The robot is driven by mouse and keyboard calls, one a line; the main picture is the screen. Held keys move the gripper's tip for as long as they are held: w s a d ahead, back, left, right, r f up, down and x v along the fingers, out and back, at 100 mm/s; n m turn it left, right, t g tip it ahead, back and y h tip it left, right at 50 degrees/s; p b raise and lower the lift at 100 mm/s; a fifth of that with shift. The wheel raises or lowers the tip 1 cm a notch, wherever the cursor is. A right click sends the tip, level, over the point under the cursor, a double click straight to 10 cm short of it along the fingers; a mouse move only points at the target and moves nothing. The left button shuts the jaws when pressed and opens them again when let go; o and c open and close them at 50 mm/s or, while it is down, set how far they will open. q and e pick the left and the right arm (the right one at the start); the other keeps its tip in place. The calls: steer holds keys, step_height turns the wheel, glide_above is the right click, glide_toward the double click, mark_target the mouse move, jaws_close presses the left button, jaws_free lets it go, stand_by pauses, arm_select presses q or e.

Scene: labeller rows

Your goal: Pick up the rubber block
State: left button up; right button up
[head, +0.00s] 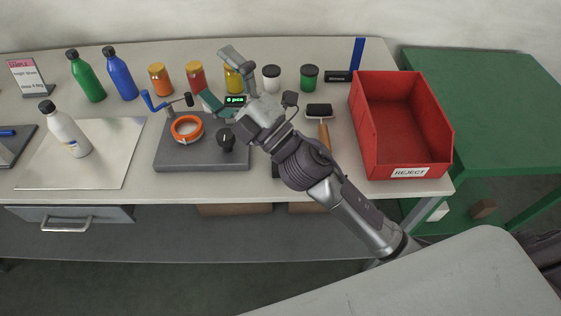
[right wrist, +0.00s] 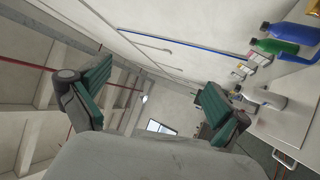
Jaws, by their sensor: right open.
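I cannot single out the rubber block for certain. A dark item (head: 275,170), mostly hidden behind my right arm at the bench's front, is too covered to name. A small brown block (head: 483,209) lies low under the green table. My right gripper (head: 222,78) is open and empty above the back middle of the bench, its fingers spread beside the yellow jar. In the right wrist view its green-padded fingers (right wrist: 155,98) are wide apart with only wall and ceiling between them. My left gripper is in neither view.
The red reject bin (head: 403,172) stands at the bench's right end. A grey fixture (head: 200,157) with an orange tape roll (head: 187,128) is left of my arm. A wooden-handled black roller (head: 319,110) lies right of it. Bottles and jars line the back.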

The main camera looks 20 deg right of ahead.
steer(key=s+a+n+g+y, duration=0.3)
steer(key=a+n+g, duration=0.2)
steer(key=n+g, duration=0.35)
steer(key=s+a+n+g+y, duration=0.3)
steer(key=a+n+g+y, duration=0.15)
steer(key=n+g, duration=0.4)
step_height(320, 180, down, 9)
steer(key=n+g+h, duration=0.3)
steer(key=n+h, duration=0.5)
steer(key=n, duration=0.1)
steer(key=w+d+f+n+t+h, duration=0.1)
steer(key=w+d+f+h, duration=0.25)
steer(key=d+h, duration=0.55)
steer(key=w+d+f+n+h, duration=0.15)
steer(key=w+d+h, duration=0.3)
steer(key=d, duration=0.75)
steer(key=shift+m, duration=0.45)
steer(key=f, duration=0.2)
steer(key=f+p, duration=0.1)
steer(key=f, duration=0.5)
steer(key=shift+s+d+p, duration=0.1)
steer(key=shift+s+p, duration=0.2)
steer(key=shift+f, duration=0.55)
steer(key=shift+f+p, duration=0.3)
steer(key=shift+p, duration=0.05)
steer(key=f, duration=0.2)
steer(key=f+p, duration=0.1)
steer(key=shift+s+f, duration=0.2)
steer(key=shift+f, duration=0.6)
